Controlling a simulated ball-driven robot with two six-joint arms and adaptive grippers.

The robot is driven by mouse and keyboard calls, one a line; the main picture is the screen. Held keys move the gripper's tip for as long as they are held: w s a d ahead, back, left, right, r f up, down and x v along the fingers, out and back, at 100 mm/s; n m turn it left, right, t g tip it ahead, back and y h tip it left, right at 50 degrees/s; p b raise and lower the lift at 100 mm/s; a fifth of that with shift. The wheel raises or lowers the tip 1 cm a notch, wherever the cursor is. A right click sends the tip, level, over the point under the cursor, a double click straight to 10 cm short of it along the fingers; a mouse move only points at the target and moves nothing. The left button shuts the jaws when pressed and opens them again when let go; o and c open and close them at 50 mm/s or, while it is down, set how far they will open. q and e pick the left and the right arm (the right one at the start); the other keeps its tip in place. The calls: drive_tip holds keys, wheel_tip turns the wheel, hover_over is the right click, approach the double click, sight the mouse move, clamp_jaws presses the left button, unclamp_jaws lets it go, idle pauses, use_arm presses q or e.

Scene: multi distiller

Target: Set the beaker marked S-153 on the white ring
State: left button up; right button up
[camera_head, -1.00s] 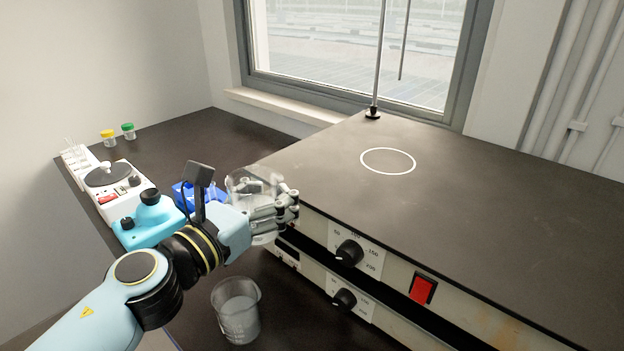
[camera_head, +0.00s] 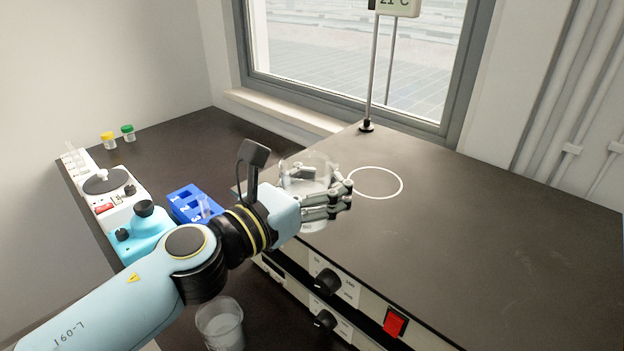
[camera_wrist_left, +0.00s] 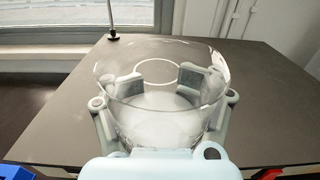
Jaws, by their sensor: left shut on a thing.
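The white ring (camera_head: 375,182) is a thin circle on the dark top plate (camera_head: 470,240) of the instrument. My left gripper (camera_head: 340,196) is shut on a clear glass beaker (camera_head: 305,170) and holds it upright at the plate's left edge, left of the ring. In the left wrist view the beaker (camera_wrist_left: 160,122) stands between the two finger pads, and the ring (camera_wrist_left: 158,72) shows through and beyond it. No marking can be read on it. My right gripper is not in view.
A metal rod (camera_head: 371,80) rises from the plate behind the ring. A blue rack (camera_head: 190,203), a white and blue device (camera_head: 108,182) and small yellow and green capped jars (camera_head: 127,132) stand on the left bench. The plate right of the ring is clear.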

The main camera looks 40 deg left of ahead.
use_arm(q)
drive_tip(key=shift+w, duration=0.5)
drive_tip(key=w, duration=0.5)
drive_tip(key=w+d, duration=0.1)
drive_tip(key=w, duration=0.3)
drive_tip(key=w+d+f, duration=0.1)
drive_tip(key=w, duration=0.4)
drive_tip(key=shift+w+d, duration=0.1)
drive_tip(key=shift+w, duration=0.25)
drive_tip(key=shift+w+d+f+b, duration=0.1)
drive_tip(key=shift+w+b, duration=0.1)
drive_tip(key=shift+w, duration=0.55)
drive_tip(key=shift+w+d+b, duration=0.1)
drive_tip(key=shift+w+b, duration=0.05)
drive_tip(key=shift+w, duration=0.7)
drive_tip(key=shift+f+b, duration=0.65)
drive_tip(key=shift+b, duration=0.05)
drive_tip(key=shift+f+b, duration=0.4)
drive_tip(key=o, duration=2)
